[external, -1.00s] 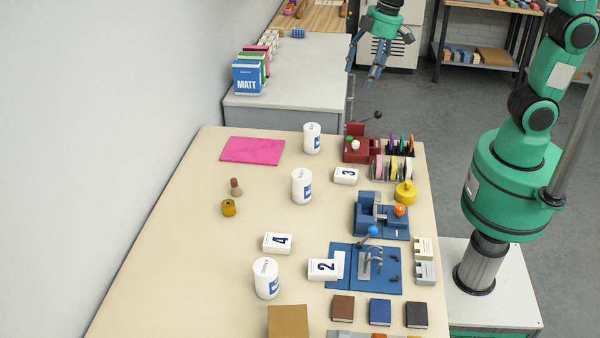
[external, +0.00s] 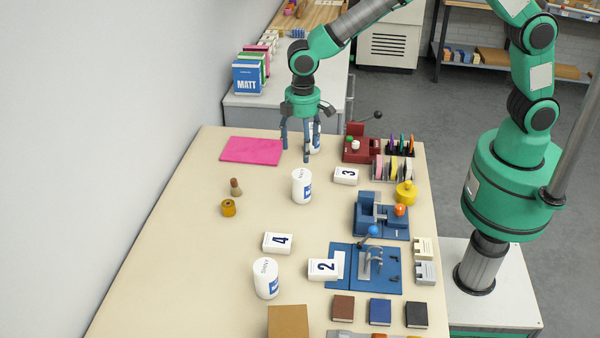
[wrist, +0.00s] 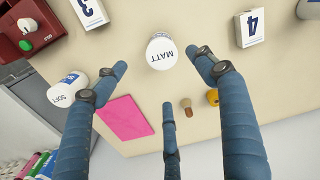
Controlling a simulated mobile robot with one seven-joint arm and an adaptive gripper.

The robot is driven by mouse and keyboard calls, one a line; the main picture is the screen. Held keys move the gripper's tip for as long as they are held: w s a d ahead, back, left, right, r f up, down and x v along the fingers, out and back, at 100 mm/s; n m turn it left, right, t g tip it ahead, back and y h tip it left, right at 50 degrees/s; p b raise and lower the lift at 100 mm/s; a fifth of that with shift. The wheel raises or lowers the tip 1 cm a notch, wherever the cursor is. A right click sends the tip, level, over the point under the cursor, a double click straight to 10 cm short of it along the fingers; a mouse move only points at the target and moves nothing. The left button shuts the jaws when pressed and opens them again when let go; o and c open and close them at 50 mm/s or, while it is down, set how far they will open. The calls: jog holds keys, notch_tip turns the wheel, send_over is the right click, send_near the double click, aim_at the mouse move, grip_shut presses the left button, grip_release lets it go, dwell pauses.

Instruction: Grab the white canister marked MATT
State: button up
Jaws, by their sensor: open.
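The white canister marked MATT on its lid (wrist: 162,52) stands upright on the table, centred ahead of my fingertips in the wrist view. It matches the middle canister (external: 302,187) in the external view. My gripper (external: 302,150) points down, its three blue fingers spread and empty. It is on the far side of that canister, beside the far canister (external: 314,145), which it partly hides. In the wrist view my gripper (wrist: 163,74) has nothing between its fingers. The far canister reads SOFT (wrist: 66,92) and is partly covered by a finger.
A third white canister (external: 266,280) stands nearer the camera. Number boxes 3 (external: 345,176) and 4 (external: 277,243) flank the middle canister. A pink sheet (external: 251,150), a brush (external: 235,187) and a yellow roll (external: 228,208) lie left. A blue MATT box (external: 247,78) stands behind.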

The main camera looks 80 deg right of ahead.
aim_at(301, 173)
jog(key=shift+w+a+f, duration=0.15)
jog(key=shift+w+f, duration=0.05)
jog(key=shift+f, duration=0.25)
jog(key=shift+f+b, duration=0.6)
jog(key=shift+f, duration=3.7)
jog(key=shift+s+a+f+b, duration=0.1)
jog(key=shift+f+b, duration=0.45)
jog(key=shift+f, duration=2.05)
